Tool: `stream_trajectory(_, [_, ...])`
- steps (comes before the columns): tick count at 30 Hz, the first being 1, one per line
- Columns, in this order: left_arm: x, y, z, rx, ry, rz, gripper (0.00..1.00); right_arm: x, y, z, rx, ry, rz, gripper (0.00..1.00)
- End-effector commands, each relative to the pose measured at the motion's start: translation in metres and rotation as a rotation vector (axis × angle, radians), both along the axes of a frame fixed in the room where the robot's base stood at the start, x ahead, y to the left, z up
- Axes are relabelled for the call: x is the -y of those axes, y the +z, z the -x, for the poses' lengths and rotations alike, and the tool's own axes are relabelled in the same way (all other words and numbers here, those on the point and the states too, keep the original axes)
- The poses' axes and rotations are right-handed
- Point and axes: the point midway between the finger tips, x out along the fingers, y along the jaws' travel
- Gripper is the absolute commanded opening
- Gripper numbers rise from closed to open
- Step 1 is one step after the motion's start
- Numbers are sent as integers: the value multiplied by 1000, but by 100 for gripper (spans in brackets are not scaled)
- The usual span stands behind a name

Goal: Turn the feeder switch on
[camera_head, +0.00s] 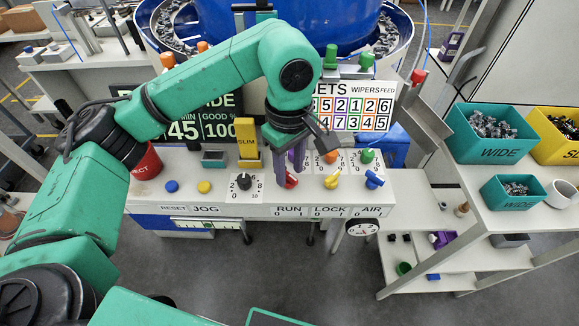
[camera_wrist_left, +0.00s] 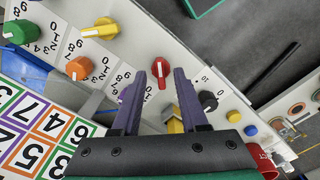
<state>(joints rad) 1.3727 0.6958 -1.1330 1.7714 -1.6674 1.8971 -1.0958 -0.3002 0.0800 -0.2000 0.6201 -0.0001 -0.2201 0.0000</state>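A red rotary knob (camera_head: 291,180) sits on the white control panel (camera_head: 205,209) above the label RUN 0 1. I take it as the feeder switch. In the left wrist view the red knob (camera_wrist_left: 160,72) lies between and just beyond my fingertips, with a white line on its grip. Whether it points at 0 or 1 is not readable. My left gripper (camera_head: 289,158) points down over it, its purple fingers partly hidden by the wrist. In the left wrist view the left gripper (camera_wrist_left: 160,80) is open with nothing between its fingers; contact cannot be told. My right gripper is not in view.
A yellow knob (camera_head: 331,181) and a blue knob (camera_head: 374,179) sit right of the red one. A black dial (camera_head: 244,181) and a yellow SLIM block (camera_head: 247,145) are to its left. Orange (camera_head: 330,157) and green (camera_head: 367,156) knobs are behind. Bins stand right.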

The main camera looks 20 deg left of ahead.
Motion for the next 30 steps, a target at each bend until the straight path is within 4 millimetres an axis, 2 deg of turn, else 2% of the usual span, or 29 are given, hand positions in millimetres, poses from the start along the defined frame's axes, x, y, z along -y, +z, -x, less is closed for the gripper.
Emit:
stream_trajectory(8, [0,-1,1,-3,0,-2,42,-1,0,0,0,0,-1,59])
stream_trajectory(13, [0,12,0,-2,0,-1,42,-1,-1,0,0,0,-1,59])
stream_trajectory(19, [1,61,0,1,-1,0,42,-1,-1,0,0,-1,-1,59])
stream_trajectory(21, [0,87,0,4,2,-3,42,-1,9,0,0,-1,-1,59])
stream_trajectory(24, [0,115,0,3,2,-3,42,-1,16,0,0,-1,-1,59])
stream_trajectory(27, [0,134,0,2,1,-3,42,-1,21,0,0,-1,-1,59])
stream_trajectory(30, [-1,143,1,-1,1,-2,42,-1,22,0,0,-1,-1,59])
